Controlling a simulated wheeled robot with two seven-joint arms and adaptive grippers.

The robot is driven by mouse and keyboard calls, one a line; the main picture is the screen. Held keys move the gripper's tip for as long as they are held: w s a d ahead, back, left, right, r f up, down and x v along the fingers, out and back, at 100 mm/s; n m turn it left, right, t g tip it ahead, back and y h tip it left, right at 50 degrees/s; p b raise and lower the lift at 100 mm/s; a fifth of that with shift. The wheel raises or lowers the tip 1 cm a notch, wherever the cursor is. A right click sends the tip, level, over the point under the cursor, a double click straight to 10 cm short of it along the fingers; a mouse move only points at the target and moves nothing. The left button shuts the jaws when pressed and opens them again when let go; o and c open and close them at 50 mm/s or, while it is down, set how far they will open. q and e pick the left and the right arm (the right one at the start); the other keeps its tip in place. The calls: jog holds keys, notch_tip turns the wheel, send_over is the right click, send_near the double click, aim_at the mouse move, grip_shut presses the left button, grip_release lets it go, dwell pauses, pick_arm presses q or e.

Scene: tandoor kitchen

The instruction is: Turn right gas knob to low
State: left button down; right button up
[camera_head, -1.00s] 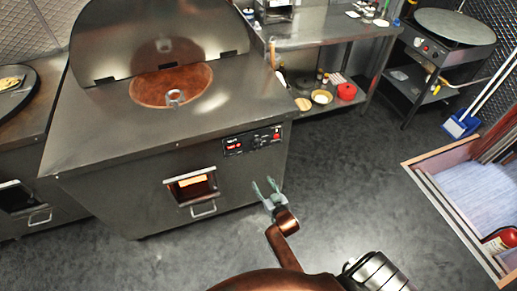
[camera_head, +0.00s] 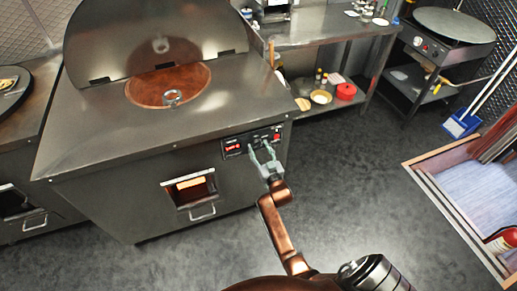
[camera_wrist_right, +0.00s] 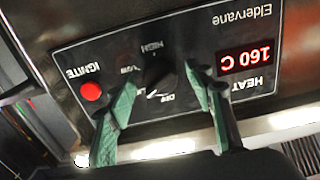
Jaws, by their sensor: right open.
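The control panel (camera_head: 250,141) is on the front of the steel tandoor, near its right corner. In the right wrist view the panel appears upside down, with a dark gas knob (camera_wrist_right: 158,72) ringed by HIGH, LOW and OFF labels. A white mark shows on the knob's side near OFF; its exact setting is hard to tell. My right gripper (camera_head: 262,150) is open in front of the panel. In the wrist view its green fingers (camera_wrist_right: 161,80) stand on either side of the knob; contact is not clear, and one finger partly covers the LOW area. My left gripper is not in view.
Below is the tandoor's lower opening with a handle (camera_head: 202,212). A steel shelf table (camera_head: 330,38) stands to the right. The floor in front is clear.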

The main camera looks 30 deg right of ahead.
jog(key=shift+c, duration=0.4)
jog(key=c, duration=1.1)
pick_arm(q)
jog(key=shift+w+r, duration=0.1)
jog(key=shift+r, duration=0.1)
pick_arm(e)
jog(key=m+p, duration=0.6)
jog(key=m, duration=0.2)
jog(key=shift+a+r+m, duration=0.1)
jog(key=shift+m, duration=0.3)
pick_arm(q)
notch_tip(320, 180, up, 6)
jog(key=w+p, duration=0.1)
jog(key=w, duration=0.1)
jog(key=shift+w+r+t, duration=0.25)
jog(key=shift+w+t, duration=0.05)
pick_arm(e)
jog(key=shift+m, duration=1.5)
